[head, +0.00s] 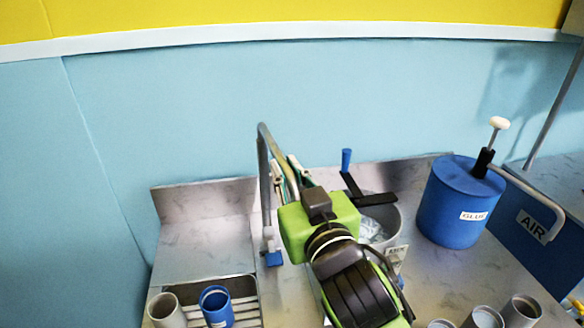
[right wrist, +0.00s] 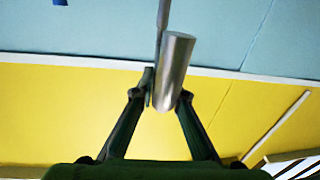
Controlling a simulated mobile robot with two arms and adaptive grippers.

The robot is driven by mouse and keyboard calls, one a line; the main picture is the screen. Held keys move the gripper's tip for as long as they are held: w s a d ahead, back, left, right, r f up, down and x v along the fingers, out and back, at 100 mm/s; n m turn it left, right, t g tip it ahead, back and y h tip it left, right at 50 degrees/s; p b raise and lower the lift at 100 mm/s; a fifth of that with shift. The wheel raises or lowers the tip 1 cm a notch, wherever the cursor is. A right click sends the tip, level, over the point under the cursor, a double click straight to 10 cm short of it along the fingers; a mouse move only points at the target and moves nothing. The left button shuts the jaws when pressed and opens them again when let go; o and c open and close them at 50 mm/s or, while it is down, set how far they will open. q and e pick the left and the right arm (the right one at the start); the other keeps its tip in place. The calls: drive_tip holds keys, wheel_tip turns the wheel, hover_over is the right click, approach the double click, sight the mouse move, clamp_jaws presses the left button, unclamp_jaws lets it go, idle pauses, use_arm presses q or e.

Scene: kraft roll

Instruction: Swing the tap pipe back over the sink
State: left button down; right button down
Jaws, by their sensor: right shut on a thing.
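The tap pipe (head: 264,180) is a grey metal arch in the head view, with a blue piece (head: 273,258) at the low end of its left leg. My right gripper (head: 287,172), green with dark fingers, is shut on the pipe near its upper bend. In the right wrist view the metal pipe (right wrist: 172,75) stands between the two fingers. The sink (head: 248,288) appears as a recessed, slatted basin at lower left; the pipe's left leg is to its right. My arm hides the pipe's other side. My left gripper is not in view.
A grey cup (head: 166,311) and a blue cup (head: 215,306) stand at the basin. Right of my gripper are a grey pot (head: 392,226) with a blue-handled crank (head: 346,160) and a blue glue drum (head: 460,200). Several grey cups (head: 521,310) stand at lower right.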

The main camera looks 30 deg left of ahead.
drive_tip(key=shift+w+r, duration=0.1)
drive_tip(key=c, duration=2)
unclamp_jaws()
drive_tip(key=v, duration=1.2)
